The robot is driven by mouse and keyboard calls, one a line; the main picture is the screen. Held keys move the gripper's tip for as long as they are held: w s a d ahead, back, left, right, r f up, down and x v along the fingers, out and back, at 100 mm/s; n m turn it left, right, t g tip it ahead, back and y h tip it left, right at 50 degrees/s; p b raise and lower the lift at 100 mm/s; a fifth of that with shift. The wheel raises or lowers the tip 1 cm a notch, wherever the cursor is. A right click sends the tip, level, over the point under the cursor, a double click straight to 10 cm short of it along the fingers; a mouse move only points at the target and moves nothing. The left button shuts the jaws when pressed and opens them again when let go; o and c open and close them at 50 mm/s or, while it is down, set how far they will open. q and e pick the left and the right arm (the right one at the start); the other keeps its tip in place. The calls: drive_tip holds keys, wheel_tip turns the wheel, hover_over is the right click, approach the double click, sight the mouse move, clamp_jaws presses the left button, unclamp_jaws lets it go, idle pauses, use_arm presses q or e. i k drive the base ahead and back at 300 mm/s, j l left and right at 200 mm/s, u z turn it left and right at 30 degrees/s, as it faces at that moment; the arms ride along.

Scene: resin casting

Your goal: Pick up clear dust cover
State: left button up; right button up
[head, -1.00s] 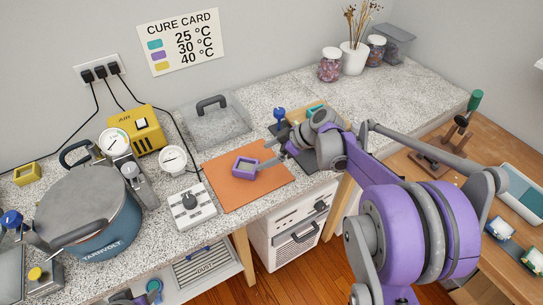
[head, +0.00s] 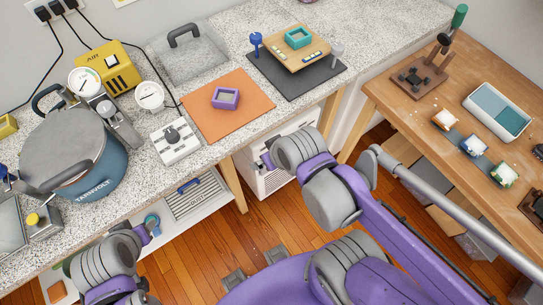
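The clear dust cover (head: 212,62) is a see-through box with a dark grey arched handle (head: 184,36) on top. It stands on the speckled counter, behind the orange mat, in the head view. My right gripper (head: 266,161) is in front of the counter's front edge, well apart from the cover; its fingers are small and mostly hidden by the wrist. My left gripper (head: 150,228) is low at the lower left, in front of the shelf under the counter, far from the cover. Its finger opening does not show clearly.
A purple mold (head: 226,98) lies on the orange mat (head: 205,128). A black mat (head: 285,85) carries a wooden board right of the cover.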

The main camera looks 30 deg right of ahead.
sight(187, 51)
drive_tip(key=i+l+u, duration=0.15)
drive_tip(key=l+u, duration=0.55)
drive_tip(key=i+l+u, duration=0.1)
drive_tip(key=l+u, duration=0.2)
drive_tip(key=l, duration=0.2)
